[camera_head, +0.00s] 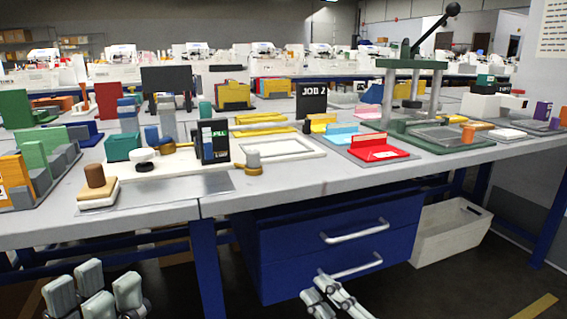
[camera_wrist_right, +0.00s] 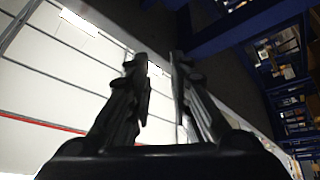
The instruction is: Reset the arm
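A green-framed press (camera_head: 412,64) with a raised, tilted black lever arm (camera_head: 432,32) ending in a ball knob stands at the right of the bench. A white flat frame (camera_head: 285,147) lies mid-bench, beside an upright black device (camera_head: 214,141) with a lit panel. I cannot tell which part the task calls the arm. My left gripper (camera_head: 94,290) is low in front of the bench at the left, fingers apart and empty. My right gripper (camera_head: 330,291) is low before the blue drawers; in the right wrist view (camera_wrist_right: 163,80) its fingers stand apart with nothing between.
The grey bench (camera_head: 300,185) is crowded with blocks, trays and a red tray (camera_head: 378,150). Blue drawers (camera_head: 335,235) with metal handles hang below it. A white bin (camera_head: 450,231) stands on the floor at the right. Open floor lies in front.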

